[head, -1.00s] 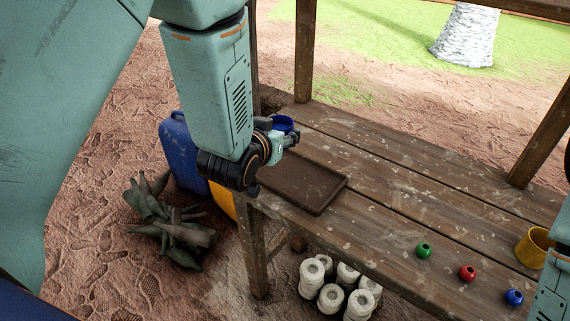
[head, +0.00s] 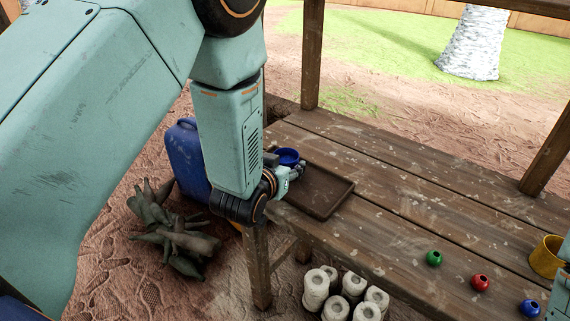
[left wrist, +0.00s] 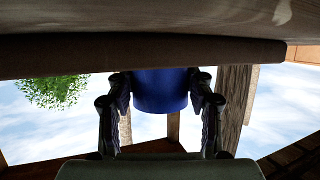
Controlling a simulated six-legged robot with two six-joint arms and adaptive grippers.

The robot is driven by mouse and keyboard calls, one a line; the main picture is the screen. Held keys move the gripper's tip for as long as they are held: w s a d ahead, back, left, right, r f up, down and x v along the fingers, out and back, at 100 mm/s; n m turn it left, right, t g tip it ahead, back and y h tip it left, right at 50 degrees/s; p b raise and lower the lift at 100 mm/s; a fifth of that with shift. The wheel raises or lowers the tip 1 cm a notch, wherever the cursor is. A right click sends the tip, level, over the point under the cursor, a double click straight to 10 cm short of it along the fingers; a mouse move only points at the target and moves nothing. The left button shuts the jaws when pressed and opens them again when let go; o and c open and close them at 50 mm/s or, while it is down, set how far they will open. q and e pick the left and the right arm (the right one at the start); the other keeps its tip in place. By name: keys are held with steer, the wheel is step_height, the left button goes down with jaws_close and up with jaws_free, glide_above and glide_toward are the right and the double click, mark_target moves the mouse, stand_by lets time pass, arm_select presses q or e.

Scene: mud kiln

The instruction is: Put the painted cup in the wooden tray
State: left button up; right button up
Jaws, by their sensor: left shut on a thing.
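The blue painted cup (head: 288,156) shows at the far left corner of the dark brown wooden tray (head: 337,206), which lies on the table. My left gripper (head: 297,170) is shut on the cup. In the left wrist view, the cup (left wrist: 160,92) stands between the two fingers of my left gripper (left wrist: 165,100). There, a dark brown band, apparently the tray's wall (left wrist: 140,56), crosses the picture and hides one end of the cup. I cannot tell whether the cup touches the tray floor.
Green (head: 434,258), red (head: 480,283) and blue (head: 530,308) small round pots and a yellow cup (head: 547,257) stand on the table (head: 400,215) at right. A blue jerrycan (head: 186,160) stands left of the table. The table between tray and pots is clear.

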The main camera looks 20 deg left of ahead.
arm_select(q)
steer(key=o, duration=0.8)
steer(key=shift+a+f, duration=0.1)
steer(key=o, duration=0.4)
steer(key=shift+w+f, duration=0.1)
steer(key=shift+w, duration=0.05)
steer(key=shift+o, duration=0.2)
steer(key=shift+s+r+p, duration=0.3)
steer(key=shift+r+p, duration=0.1)
steer(key=p+v, duration=0.5)
steer(key=v, duration=0.6)
steer(key=shift+s, duration=0.3)
steer(key=shift+w, duration=0.2)
